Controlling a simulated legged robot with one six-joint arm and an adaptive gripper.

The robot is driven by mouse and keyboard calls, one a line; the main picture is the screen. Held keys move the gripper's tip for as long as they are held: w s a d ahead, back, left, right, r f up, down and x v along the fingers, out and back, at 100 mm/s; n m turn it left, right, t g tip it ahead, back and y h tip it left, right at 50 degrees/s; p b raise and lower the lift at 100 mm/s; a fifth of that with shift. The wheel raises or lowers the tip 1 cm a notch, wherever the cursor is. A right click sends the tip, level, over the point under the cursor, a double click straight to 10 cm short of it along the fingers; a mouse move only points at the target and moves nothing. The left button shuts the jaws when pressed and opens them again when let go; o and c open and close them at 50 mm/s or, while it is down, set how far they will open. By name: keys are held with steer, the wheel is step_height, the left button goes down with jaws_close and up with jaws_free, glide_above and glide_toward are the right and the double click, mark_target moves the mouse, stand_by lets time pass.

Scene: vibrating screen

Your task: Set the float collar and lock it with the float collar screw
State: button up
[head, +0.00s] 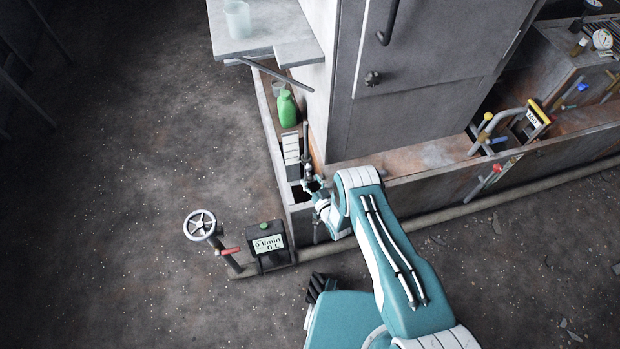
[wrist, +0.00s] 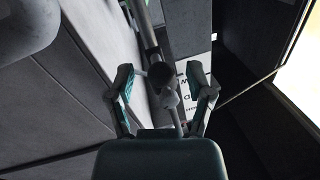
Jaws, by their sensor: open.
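My gripper (head: 313,188) is at the corner of the low trough, beside a thin upright rod (head: 305,140). In the wrist view my gripper (wrist: 160,84) is open, with one finger on each side of the grey rod (wrist: 148,35). A dark rounded piece (wrist: 160,73), which looks like the float collar, sits on the rod between the fingers. A small knob-like part (wrist: 169,98), perhaps the float collar screw, is just below it. Both fingers look apart from these parts. In the head view the collar and screw are too small to tell from the gripper.
A green bottle (head: 287,109) stands in the trough behind the rod, near a white lettered plate (head: 291,148). A tall grey cabinet (head: 420,85) rises to the right. A handwheel (head: 199,225) and a flow display (head: 269,243) stand at front left. The left floor is clear.

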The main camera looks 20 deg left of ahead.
mark_target(309, 168)
steer(key=shift+w+a, duration=0.4)
jaws_close()
steer(key=shift+r, duration=3.15)
steer(key=shift+w, duration=0.1)
jaws_free()
steer(key=shift+f, duration=0.1)
